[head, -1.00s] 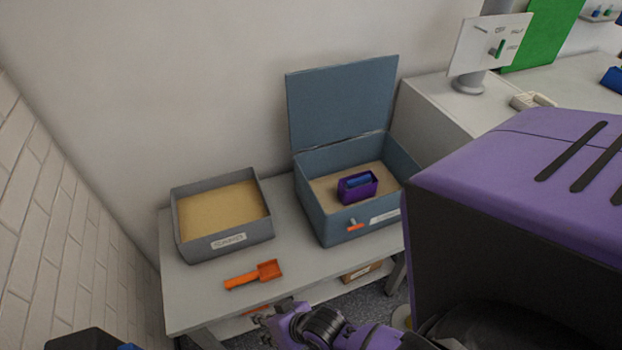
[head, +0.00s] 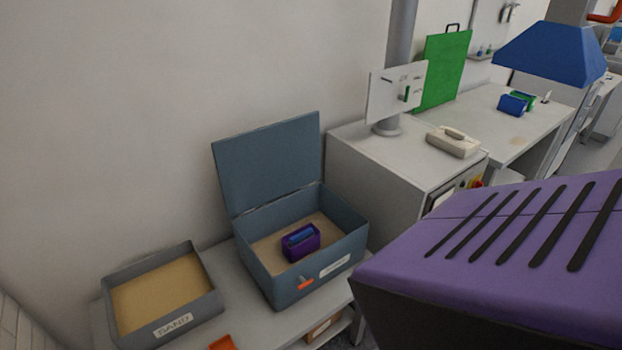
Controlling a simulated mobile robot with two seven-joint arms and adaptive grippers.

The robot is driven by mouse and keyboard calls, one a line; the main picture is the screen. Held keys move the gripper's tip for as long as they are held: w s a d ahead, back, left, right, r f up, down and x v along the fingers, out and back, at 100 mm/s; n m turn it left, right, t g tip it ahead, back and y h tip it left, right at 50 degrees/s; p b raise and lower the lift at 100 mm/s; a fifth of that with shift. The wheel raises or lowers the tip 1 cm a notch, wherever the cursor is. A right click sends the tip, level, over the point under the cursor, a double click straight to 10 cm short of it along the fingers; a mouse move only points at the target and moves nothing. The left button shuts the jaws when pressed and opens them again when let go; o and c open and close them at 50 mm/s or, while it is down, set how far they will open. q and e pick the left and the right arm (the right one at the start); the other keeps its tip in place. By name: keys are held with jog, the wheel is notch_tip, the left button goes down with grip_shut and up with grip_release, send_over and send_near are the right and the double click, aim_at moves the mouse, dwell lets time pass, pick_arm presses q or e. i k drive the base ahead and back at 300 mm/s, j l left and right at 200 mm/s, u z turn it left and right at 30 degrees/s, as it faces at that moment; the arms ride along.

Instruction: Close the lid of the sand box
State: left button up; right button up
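The blue-grey sand box (head: 290,287) stands on the low grey table. Its lid (head: 268,160) is hinged at the back and stands open, close to the wall. Inside, a purple holder (head: 301,249) with a blue item (head: 299,237) in it sits on the sand. A small orange-red latch or handle (head: 306,283) shows on the box front beside a white label (head: 335,266). Neither of my grippers is in view.
An open grey tray of sand (head: 190,312), labelled SAND, stands left of the box. An orange scoop (head: 222,343) is cut off at the bottom edge. A white cabinet with a monitor (head: 396,95) and a telephone (head: 453,141) stands at right. My purple body part covers the lower right.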

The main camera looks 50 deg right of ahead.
aim_at(257, 167)
jog(key=k+l+z, duration=0.1)
jog(key=z, duration=1.25)
jog(key=i+l, duration=0.1)
jog(key=i+u, duration=0.05)
jog(key=i, duration=0.05)
